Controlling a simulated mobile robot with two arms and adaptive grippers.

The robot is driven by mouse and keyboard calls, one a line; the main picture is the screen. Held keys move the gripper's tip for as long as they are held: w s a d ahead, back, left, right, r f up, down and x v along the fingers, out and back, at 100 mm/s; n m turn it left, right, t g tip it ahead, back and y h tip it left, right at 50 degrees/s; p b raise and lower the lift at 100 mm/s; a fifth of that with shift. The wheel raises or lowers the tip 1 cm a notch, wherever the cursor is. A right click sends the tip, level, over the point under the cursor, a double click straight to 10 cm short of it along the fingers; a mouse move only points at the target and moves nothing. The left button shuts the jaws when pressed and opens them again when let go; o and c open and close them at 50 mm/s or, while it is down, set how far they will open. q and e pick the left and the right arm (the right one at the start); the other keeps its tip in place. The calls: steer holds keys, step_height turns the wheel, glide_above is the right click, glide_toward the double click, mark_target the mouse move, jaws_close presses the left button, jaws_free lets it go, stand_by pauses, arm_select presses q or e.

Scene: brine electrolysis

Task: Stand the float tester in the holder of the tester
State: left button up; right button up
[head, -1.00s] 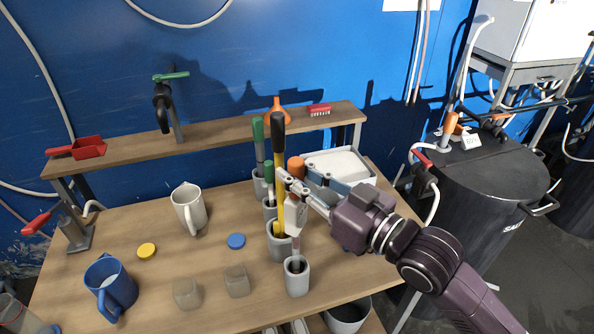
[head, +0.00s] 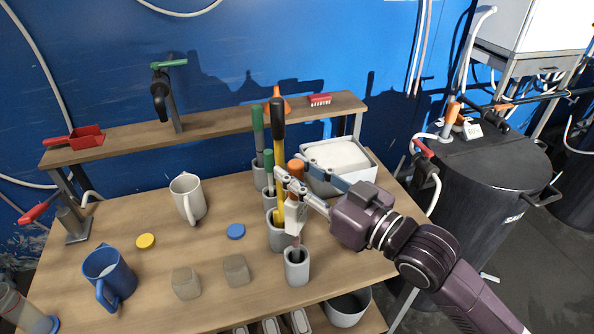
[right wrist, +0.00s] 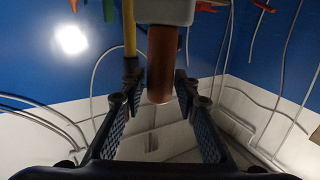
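The float tester has an orange-brown handle (head: 296,168), a pale box-shaped body (head: 293,215) and a thin stem. It is upright. Its stem's lower end appears inside the mouth of the grey cup-shaped holder (head: 297,268); how deep it reaches is hidden. In the right wrist view, the brown handle (right wrist: 162,65) sits between the two finger pads, with the pale body at the picture's top edge. My left gripper is out of view.
Close behind the holder stand other grey holders with a yellow-shafted tool (head: 277,140) and green-handled tools (head: 258,130). A white-filled tray (head: 368,175) is behind my gripper. Grey blocks (head: 236,270), a blue lid (head: 236,231) and a blue jug (head: 108,275) are left.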

steer(key=shift+o, duration=0.9)
steer(key=shift+d+f, duration=0.1)
steer(key=v, duration=1.2)
